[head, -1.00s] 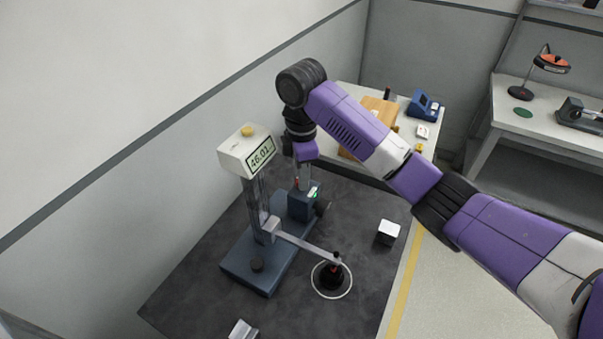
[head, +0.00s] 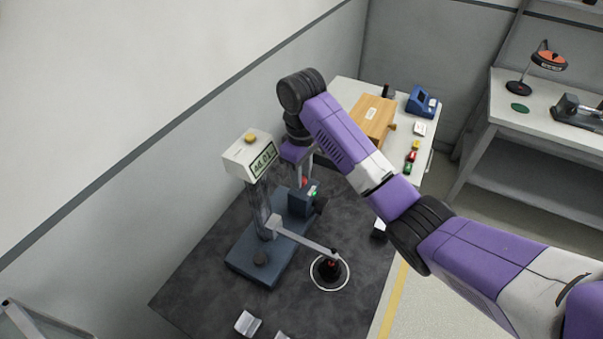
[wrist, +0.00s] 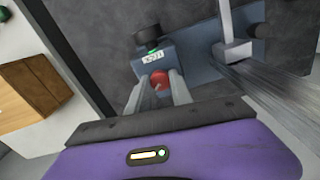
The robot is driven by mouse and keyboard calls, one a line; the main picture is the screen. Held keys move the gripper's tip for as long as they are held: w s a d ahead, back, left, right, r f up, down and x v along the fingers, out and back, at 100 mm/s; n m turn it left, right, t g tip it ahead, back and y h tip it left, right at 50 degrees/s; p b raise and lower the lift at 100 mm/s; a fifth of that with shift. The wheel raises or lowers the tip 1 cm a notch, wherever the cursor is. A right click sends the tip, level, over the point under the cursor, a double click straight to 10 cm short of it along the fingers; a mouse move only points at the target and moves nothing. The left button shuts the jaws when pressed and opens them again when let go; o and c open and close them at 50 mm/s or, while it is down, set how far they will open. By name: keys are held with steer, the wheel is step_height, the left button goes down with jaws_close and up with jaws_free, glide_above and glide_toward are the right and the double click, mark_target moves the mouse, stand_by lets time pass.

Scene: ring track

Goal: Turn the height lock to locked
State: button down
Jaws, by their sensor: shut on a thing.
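The height gauge stands on a blue base (head: 250,262) with a grey column and a white display head (head: 246,158). Beside the column is a small dark blue box (head: 299,203) with a green light and a dark round knob (head: 320,205). A red round-ended lock handle (wrist: 160,78) is at the box, and it also shows in the head view (head: 304,182). My gripper (wrist: 162,88) is shut on the red handle, one finger on each side, pointing down from above. The small label on the box (wrist: 153,57) is too blurred to read.
The gauge's thin arm reaches over a black piece (head: 329,268) inside a white ring on the dark mat (head: 200,285). Small metal blocks (head: 247,323) lie at the front. A wooden box (head: 372,120) and a blue device (head: 421,102) stand on the table behind. A wall runs close on the left.

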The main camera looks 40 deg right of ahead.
steer(key=m, duration=0.3)
steer(key=shift+m, duration=2.2)
steer(key=c, duration=1.1)
jaws_free()
steer(key=shift+c, duration=0.2)
steer(key=shift+w+r, duration=0.15)
steer(key=shift+r, duration=3.75)
